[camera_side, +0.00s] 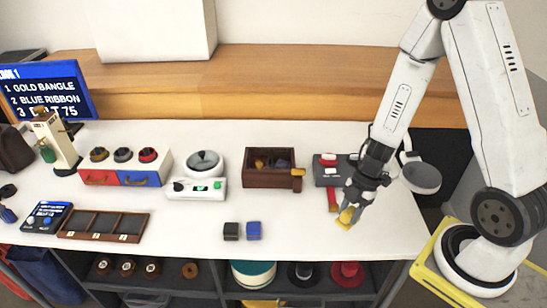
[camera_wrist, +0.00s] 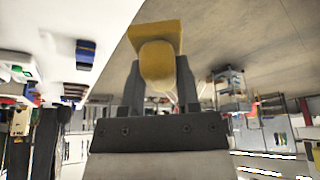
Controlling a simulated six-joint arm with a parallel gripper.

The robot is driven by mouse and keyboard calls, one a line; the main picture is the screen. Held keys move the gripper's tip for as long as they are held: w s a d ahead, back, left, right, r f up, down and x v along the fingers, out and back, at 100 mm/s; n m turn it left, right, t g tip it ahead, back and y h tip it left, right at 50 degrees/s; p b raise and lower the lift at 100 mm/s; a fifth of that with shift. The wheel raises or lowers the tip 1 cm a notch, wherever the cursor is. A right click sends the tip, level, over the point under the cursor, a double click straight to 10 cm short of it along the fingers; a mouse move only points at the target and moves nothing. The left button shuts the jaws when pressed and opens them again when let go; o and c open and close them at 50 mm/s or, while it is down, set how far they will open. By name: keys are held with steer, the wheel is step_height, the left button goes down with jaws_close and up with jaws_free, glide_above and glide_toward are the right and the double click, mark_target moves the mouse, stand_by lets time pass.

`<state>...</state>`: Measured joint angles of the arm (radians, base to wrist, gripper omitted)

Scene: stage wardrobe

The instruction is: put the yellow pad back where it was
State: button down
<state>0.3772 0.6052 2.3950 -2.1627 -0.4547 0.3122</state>
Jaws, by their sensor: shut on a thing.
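The yellow pad (camera_side: 345,217) is at the right part of the white table, near its front edge. My gripper (camera_side: 355,198) is shut on it. In the wrist view the yellow pad (camera_wrist: 157,55) sits between the two fingers of my gripper (camera_wrist: 158,88), with a rounded part between the fingers and a flat, wider plate beyond. I cannot tell whether the pad touches the table.
A red strip (camera_side: 332,200) and a dark grey box with a red block (camera_side: 328,160) lie just left of my gripper. Black (camera_side: 231,231) and blue (camera_side: 254,231) blocks stand further left. A brown wooden box (camera_side: 270,178) stands behind them. The table front between is clear.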

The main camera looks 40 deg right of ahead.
steer(key=s+a, duration=0.1)
steer(key=s, duration=0.4)
steer(key=shift+n, duration=0.4)
steer(key=w+f, duration=0.2)
steer(key=w, duration=0.2)
steer(key=w+f, duration=0.3)
steer(key=w, duration=0.1)
steer(key=w+f, duration=0.2)
steer(key=w, duration=0.2)
steer(key=shift+w+d+f, duration=0.25)
steer(key=shift+f, duration=0.15)
steer(key=shift+w+f, duration=0.4)
steer(key=shift+f, duration=0.1)
steer(key=shift+w+f, duration=0.3)
steer(key=shift+f, duration=1.5)
steer(key=shift+f, duration=0.1)
